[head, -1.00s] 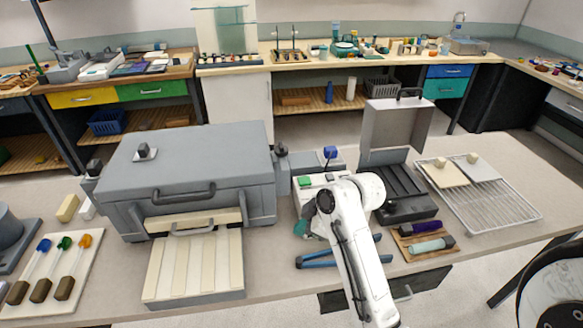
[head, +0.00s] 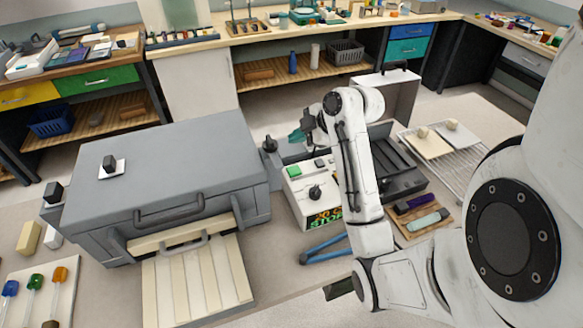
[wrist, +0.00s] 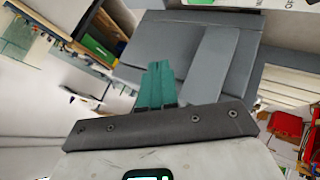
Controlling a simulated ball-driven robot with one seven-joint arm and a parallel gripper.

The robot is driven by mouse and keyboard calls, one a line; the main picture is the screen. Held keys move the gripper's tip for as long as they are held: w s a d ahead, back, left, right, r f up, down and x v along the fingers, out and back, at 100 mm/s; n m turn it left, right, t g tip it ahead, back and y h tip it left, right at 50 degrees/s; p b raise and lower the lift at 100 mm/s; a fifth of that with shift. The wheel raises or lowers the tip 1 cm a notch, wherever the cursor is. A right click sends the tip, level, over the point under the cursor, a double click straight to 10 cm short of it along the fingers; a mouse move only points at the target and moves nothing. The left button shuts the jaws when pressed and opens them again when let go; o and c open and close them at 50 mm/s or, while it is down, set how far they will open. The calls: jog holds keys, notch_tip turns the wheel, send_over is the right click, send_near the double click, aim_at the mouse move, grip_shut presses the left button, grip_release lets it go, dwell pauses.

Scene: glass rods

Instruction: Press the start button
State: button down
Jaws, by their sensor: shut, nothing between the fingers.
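A white control box (head: 303,208) stands right of the grey kiln-like case in the head view. A green button (head: 293,172) is on its top at the back left, with a black knob (head: 315,192) in front of it. Its front display (head: 327,217) shows lit orange and green characters, including "STOP". My gripper (head: 296,137) has teal fingers and hangs behind and above the green button, apart from it in the picture. In the wrist view the teal fingers (wrist: 157,85) are together and empty. The button cannot be made out there.
The large grey case (head: 165,175) with handles stands left of the box. A black open-lidded case (head: 405,180) is right, partly behind my arm. Blue-handled tongs (head: 325,250) lie in front of the box. A wire rack (head: 455,170) is farther right.

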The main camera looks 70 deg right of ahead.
aim_at(296, 171)
jog(key=shift+f, duration=0.1)
notch_tip(296, 171, down, 9)
jog(key=b, duration=0.7)
dwell(2.0)
jog(key=shift+f, duration=0.25)
jog(key=shift+f+b, duration=0.5)
jog(key=shift+b, duration=0.05)
dwell(0.7)
jog(key=shift+r+p, duration=0.8)
jog(key=shift+r, duration=0.15)
jog(key=shift+r+p, duration=2.05)
jog(key=shift+r, duration=0.45)
